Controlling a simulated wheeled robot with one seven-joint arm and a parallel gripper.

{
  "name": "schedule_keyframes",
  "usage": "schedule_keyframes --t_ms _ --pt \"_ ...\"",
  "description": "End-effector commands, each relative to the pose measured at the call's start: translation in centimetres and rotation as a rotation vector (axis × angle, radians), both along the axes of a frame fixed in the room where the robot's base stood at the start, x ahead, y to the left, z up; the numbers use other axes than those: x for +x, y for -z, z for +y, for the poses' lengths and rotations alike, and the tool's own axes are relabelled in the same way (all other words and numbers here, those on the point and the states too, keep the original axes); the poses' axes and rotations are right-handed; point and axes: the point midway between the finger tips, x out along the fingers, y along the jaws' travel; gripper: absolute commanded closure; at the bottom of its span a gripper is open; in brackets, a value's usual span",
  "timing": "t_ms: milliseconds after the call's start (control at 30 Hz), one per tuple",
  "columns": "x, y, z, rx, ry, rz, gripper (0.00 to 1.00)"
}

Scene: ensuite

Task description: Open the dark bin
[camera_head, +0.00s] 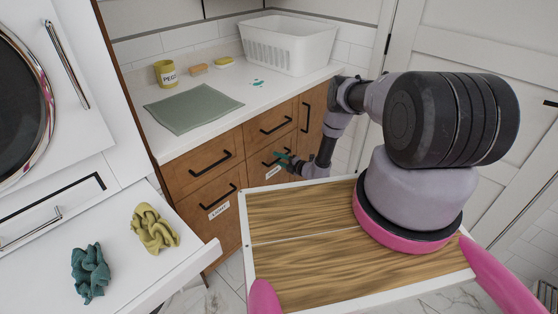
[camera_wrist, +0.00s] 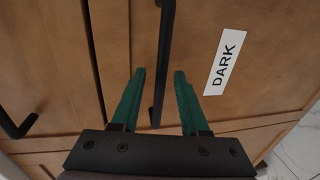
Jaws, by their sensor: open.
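The dark bin is a brown wood front with a white "DARK" label (camera_wrist: 225,62) and a black bar handle (camera_wrist: 165,45); it looks closed. In the head view its front (camera_head: 258,178) is in the lower cabinet, partly hidden by my arm. My gripper (camera_wrist: 159,74) has green fingers and is open. In the wrist view the handle runs between the two fingers, which are apart from each other; I cannot tell how deep it sits. In the head view my gripper (camera_head: 285,160) is small, right at the dark bin's handle.
The light bin (camera_head: 212,222) is left of the dark bin, closed. A teal cloth (camera_head: 90,272) and a yellow cloth (camera_head: 155,228) lie on a white pulled-out surface (camera_head: 140,285) at left.

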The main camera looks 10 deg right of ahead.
Motion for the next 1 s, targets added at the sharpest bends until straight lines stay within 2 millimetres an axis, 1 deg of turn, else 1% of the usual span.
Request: schedule_keyframes --t_ms 167,200,267,300,1000 --pt "-0.01 0.01 -0.01 0.0 0.0 0.0 0.55" --pt "-0.02 0.01 0.0 0.0 0.0 0.0 0.71" --pt "-0.02 0.01 0.0 0.0 0.0 0.0 0.94" --pt "-0.02 0.0 -0.01 -0.001 0.0 -0.001 1.0" --pt "-0.02 -0.03 -0.01 -0.001 -0.001 0.0 1.0"
